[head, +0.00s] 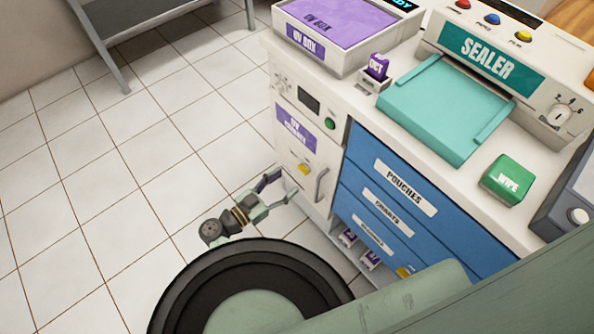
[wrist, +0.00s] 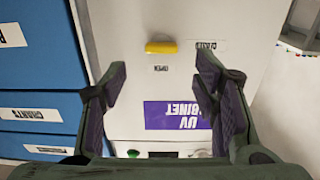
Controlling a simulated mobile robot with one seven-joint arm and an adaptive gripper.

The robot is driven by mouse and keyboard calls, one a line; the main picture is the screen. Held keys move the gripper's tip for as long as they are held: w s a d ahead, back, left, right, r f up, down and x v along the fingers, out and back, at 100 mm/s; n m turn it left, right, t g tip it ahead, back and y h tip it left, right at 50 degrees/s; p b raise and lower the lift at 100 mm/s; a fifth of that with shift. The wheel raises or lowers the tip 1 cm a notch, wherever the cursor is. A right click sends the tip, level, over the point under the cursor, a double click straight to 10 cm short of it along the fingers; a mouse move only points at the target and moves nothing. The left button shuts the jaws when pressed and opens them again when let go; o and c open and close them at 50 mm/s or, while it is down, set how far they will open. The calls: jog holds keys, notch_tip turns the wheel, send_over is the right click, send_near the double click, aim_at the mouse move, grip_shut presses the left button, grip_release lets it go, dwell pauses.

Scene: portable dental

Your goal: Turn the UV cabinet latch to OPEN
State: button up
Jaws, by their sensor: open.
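The UV cabinet (head: 315,165) is the white unit with a purple label (head: 295,127), left of the blue drawers. Its yellow latch (head: 303,169) sits low on the door. That label is upside down and hard to read. My gripper (head: 280,181) is open and empty in front of the door. In the wrist view its fingertips (wrist: 161,72) spread wide to either side of the latch's line, apart from it.
A vertical door handle (head: 321,185) is right of the latch. Blue drawers (head: 400,190) stand close on the right. The UV box (head: 335,35) and the sealer (head: 490,65) are on the countertop. The tiled floor (head: 110,200) on the left is clear.

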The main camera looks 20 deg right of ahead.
aim_at(301, 171)
jog(key=x, duration=0.5)
jog(key=shift+w+d+p, duration=0.2)
jog(key=shift+d+p, duration=0.1)
jog(key=shift+p, duration=0.05)
jog(key=shift+c, duration=0.4)
jog(key=c, duration=1.1)
